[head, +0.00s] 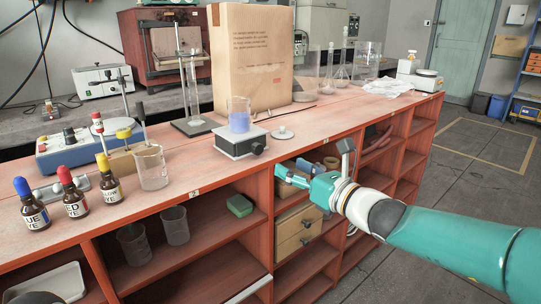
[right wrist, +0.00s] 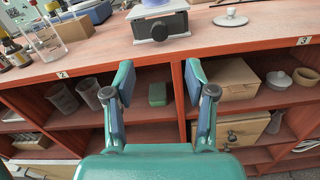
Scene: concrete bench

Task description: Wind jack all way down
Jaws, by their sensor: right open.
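The lab jack (head: 240,147) stands on the red bench top near its front edge, with a dark round knob (head: 258,147) on its front side. A glass beaker of blue liquid (head: 239,122) stands upright on its top plate. The jack looks low; its exact height is hard to tell. In the right wrist view the jack (right wrist: 148,28) is at the top centre, its knob (right wrist: 159,32) facing me. My right gripper (head: 287,174) is open and empty, in front of the bench and below the jack, apart from it. It also shows in the right wrist view (right wrist: 158,82). My left gripper is out of view.
A white lid-like disc (head: 283,133) lies right of the jack. An empty beaker (head: 151,167) and dye bottles (head: 75,197) stand to its left. A large paper bag (head: 251,60) stands behind. Open shelves below the bench top hold a green box (head: 240,205) and wooden drawers (head: 297,232).

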